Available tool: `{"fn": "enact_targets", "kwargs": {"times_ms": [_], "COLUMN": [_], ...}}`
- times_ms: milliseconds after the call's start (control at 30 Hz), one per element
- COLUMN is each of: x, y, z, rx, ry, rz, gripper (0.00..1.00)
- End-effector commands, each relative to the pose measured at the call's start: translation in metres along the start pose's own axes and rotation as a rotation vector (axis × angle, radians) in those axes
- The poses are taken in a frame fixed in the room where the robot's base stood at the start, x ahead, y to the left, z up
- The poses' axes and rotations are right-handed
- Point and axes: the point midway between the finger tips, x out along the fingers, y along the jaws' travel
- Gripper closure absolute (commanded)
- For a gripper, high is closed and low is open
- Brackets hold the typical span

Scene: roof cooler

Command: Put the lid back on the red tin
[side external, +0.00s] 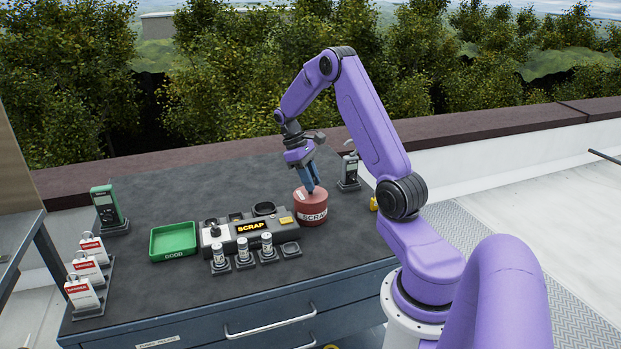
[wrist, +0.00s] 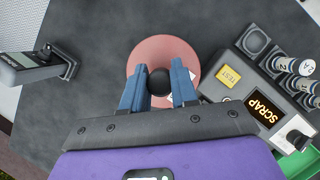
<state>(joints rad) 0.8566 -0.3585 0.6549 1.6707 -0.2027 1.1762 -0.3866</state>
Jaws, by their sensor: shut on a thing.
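The red tin (side external: 313,211), marked SCRAP, stands on the dark bench top at the right end of the tester. My gripper (side external: 312,187) points down over it with the fingertips at the top of the tin. In the wrist view my gripper (wrist: 159,72) has its blue fingers on either side of a black knob (wrist: 159,82) in the middle of the round red lid (wrist: 150,47). It is shut on this knob. The lid lies over the tin's mouth; whether it is fully seated or slightly above the rim I cannot tell. The lid hides the tin's inside.
The tester (side external: 248,231) with a SCRAP display stands left of the tin, with several small cylinders (side external: 242,244) in holders before it. A green GOOD tray (side external: 173,241) is farther left. A handheld meter (side external: 349,171) stands behind right of the tin.

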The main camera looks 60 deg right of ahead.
Motion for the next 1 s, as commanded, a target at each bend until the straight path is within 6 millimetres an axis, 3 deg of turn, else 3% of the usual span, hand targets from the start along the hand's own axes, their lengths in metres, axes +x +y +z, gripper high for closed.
{"fn": "enact_targets", "kwargs": {"times_ms": [67,100,167,567,767,1000], "x": [0.001,0.001,0.001,-0.005,-0.037,-0.088], "y": [0.0,0.0,0.0,0.0,0.0,0.0], "z": [0.0,0.0,0.0,-0.001,-0.002,-0.002], "rx": [0.0,0.0,0.0,0.0,0.001,0.001], "ry": [-0.001,0.0,0.0,0.003,0.005,0.006], "rz": [0.0,0.0,0.0,0.002,0.004,0.003], "gripper": [1.0,0.59,0.42,0.42,0.42,0.42]}}
